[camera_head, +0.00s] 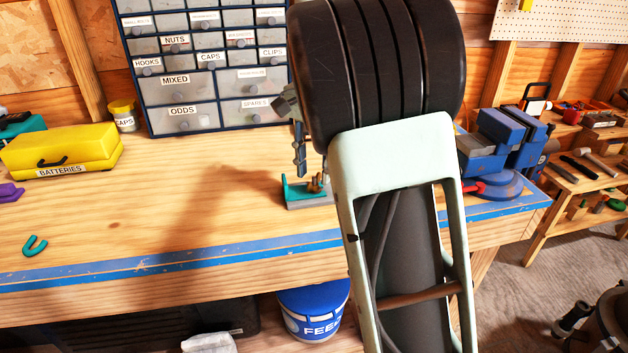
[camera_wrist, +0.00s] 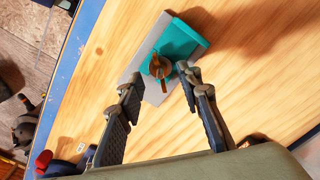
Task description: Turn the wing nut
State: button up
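The wing nut (camera_wrist: 160,67) is a small brass-brown piece with two wings. It sits on a teal block (camera_wrist: 183,40) fixed to a grey plate (camera_wrist: 150,92) on the wooden bench. In the head view the wing nut (camera_head: 316,184) shows beside the teal upright (camera_head: 291,190), partly close behind my arm. My gripper (camera_wrist: 160,76) is open and empty, pointing down at the bench. In the wrist view its fingertips lie on either side of the nut, with a gap to each. In the head view only part of my gripper (camera_head: 300,150) shows, above the teal block.
A drawer cabinet (camera_head: 205,60) stands behind on the bench. A yellow batteries box (camera_head: 62,150) and a teal U-shaped piece (camera_head: 35,246) lie left. A blue vise (camera_head: 500,150) stands right, partly behind my arm. The bench between block and box is clear.

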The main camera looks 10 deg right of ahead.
jog(key=shift+f, duration=1.2)
grip_shut()
